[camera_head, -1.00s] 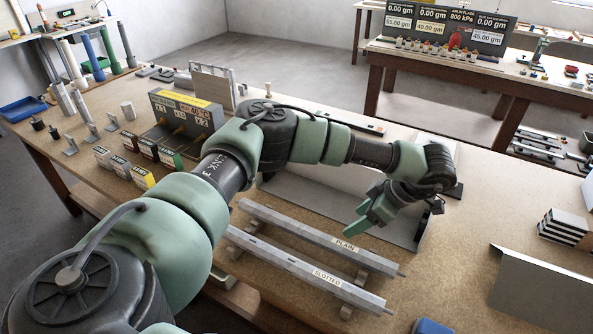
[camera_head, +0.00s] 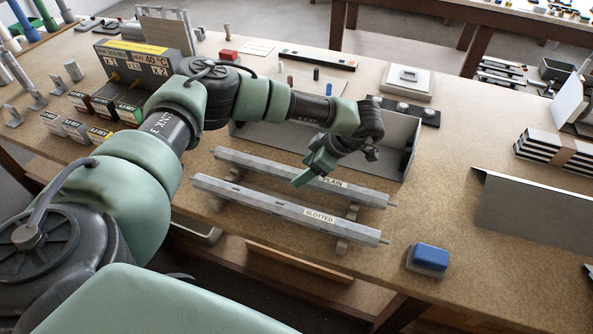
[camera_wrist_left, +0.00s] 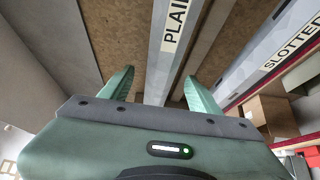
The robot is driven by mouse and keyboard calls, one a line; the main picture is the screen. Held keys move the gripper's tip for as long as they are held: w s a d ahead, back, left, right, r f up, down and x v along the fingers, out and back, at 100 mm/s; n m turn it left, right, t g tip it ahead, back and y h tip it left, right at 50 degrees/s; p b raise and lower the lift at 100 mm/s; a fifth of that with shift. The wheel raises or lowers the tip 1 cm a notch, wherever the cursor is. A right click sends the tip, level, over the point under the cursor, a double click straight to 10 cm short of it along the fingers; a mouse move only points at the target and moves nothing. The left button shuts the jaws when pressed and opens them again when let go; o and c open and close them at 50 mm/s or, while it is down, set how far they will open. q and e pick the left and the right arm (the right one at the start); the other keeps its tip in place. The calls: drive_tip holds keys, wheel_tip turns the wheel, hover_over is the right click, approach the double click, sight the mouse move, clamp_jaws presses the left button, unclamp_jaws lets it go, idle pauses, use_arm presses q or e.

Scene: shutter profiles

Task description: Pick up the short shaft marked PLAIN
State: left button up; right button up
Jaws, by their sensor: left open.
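The shaft marked PLAIN (camera_head: 262,172) is a grey bar lying on supports on the bench, behind the parallel bar marked SLOTTED (camera_head: 265,203). My left gripper (camera_head: 306,178) is just above the PLAIN shaft beside its label and partly covers the bar. In the left wrist view the PLAIN shaft (camera_wrist_left: 172,50) runs between the two spread fingers (camera_wrist_left: 158,86), and the SLOTTED bar (camera_wrist_left: 262,42) lies to the right, outside them. The left gripper is open and holds nothing; I cannot tell its exact height over the shaft. My right gripper is not in view.
A grey metal tray (camera_head: 388,165) stands just behind the shafts. A blue block (camera_head: 430,257) sits at the front right, and a bent metal sheet (camera_head: 530,212) is at the right. Small labelled boxes (camera_head: 78,130) stand at the left. Bench between block and sheet is clear.

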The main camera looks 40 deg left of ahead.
use_arm(q)
drive_tip(key=shift+x, duration=1.15)
drive_tip(key=shift+s+a+f, duration=0.1)
drive_tip(key=shift+a+f, duration=0.05)
drive_tip(key=shift+a, duration=0.1)
drive_tip(key=shift+d, duration=0.1)
drive_tip(key=c, duration=0.4)
clamp_jaws()
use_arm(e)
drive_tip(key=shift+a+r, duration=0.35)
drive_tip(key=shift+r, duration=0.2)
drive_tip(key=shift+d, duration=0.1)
